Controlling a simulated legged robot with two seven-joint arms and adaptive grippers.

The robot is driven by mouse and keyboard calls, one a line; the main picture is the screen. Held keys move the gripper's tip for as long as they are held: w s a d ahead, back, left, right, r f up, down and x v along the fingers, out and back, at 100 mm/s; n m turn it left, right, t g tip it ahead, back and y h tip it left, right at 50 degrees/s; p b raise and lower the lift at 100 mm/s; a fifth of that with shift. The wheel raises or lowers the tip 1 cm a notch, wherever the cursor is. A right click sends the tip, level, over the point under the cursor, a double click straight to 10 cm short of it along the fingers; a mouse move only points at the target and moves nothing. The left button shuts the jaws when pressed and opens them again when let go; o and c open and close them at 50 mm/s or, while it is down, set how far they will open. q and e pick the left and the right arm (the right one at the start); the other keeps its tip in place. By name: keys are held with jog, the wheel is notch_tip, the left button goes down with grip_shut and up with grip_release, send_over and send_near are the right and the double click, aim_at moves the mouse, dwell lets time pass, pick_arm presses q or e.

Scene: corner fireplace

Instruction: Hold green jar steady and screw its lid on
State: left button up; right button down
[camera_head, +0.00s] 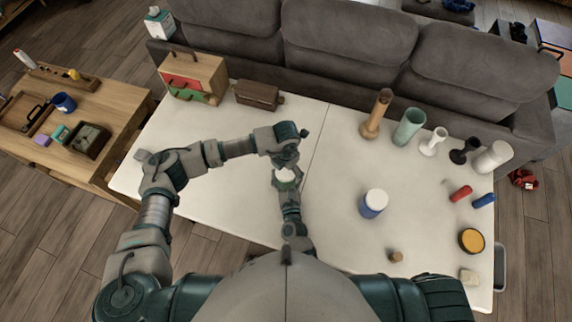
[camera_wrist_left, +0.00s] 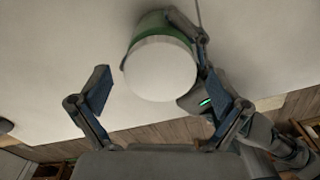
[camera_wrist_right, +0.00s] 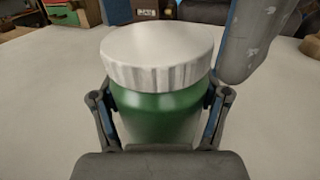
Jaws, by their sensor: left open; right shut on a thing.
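The green jar (camera_wrist_right: 160,118) stands between the fingers of my right gripper (camera_wrist_right: 160,110), which is shut on its body. A white ribbed lid (camera_wrist_right: 160,52) sits on top of the jar and looks level; how tightly it is seated cannot be told. In the head view the jar (camera_head: 285,184) and lid (camera_head: 284,174) are partly hidden under my left gripper (camera_head: 288,160). In the left wrist view the lid (camera_wrist_left: 160,70) lies ahead of my left gripper (camera_wrist_left: 165,95), whose fingers are spread wide, one on each side and apart from the lid.
A blue jar with a white lid (camera_head: 373,204) stands to the right on the white table (camera_head: 330,235). Several vases (camera_head: 409,126) line the back right. A small drawer box (camera_head: 193,77) and a brown case (camera_head: 258,95) stand back left.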

pick_arm(q)
jog(key=c, duration=1.2)
jog(key=o, duration=1.2)
notch_tip(320, 180, up, 12)
jog(key=shift+f, duration=0.1)
pick_arm(e)
grip_release()
jog(key=shift+s, duration=0.1)
